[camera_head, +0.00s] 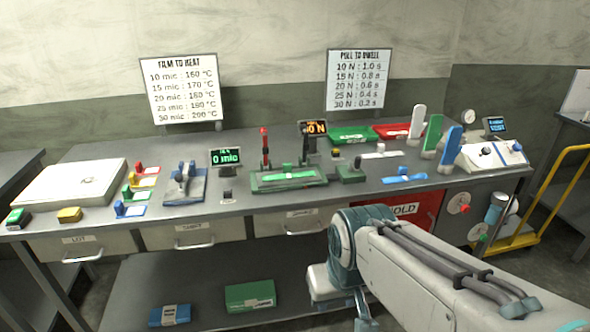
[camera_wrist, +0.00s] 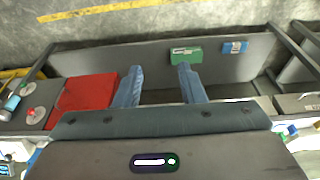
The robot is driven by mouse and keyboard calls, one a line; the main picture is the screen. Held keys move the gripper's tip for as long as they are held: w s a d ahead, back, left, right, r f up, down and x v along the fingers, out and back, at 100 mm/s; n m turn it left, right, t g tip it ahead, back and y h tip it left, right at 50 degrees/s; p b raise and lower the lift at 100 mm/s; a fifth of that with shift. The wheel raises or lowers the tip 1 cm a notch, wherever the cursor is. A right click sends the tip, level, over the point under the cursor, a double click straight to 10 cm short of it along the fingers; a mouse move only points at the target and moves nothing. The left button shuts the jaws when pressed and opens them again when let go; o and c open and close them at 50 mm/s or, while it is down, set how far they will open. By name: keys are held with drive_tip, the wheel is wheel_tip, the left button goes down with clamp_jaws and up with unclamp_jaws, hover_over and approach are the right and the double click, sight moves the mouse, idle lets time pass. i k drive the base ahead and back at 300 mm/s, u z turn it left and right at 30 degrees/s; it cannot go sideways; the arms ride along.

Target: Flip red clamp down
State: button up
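A red-topped upright lever (camera_head: 265,142), which looks like the red clamp, stands at the left of a green fixture (camera_head: 288,180) on the bench. A second upright dark lever with some red (camera_head: 302,145) stands at its right. Both stand roughly vertical. My gripper (camera_wrist: 160,67) is open in the wrist view, its two blue fingers apart with nothing between them. It is in front of the bench, below the top, facing the lower shelf and well away from the clamp. In the head view my arm fills the lower right. The clamp does not show in the wrist view.
An orange-lit display (camera_head: 313,128) stands close behind the fixture, and a green-lit display (camera_head: 226,157) to its left. A blue fixture (camera_head: 185,184) is further left. A small green box with a knob (camera_head: 350,171) is to the right. Drawer handles (camera_head: 303,228) stick out along the front.

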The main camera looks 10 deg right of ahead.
sight(263, 131)
drive_tip(key=u, duration=0.35)
drive_tip(key=i, duration=1.1)
drive_tip(key=z, duration=0.35)
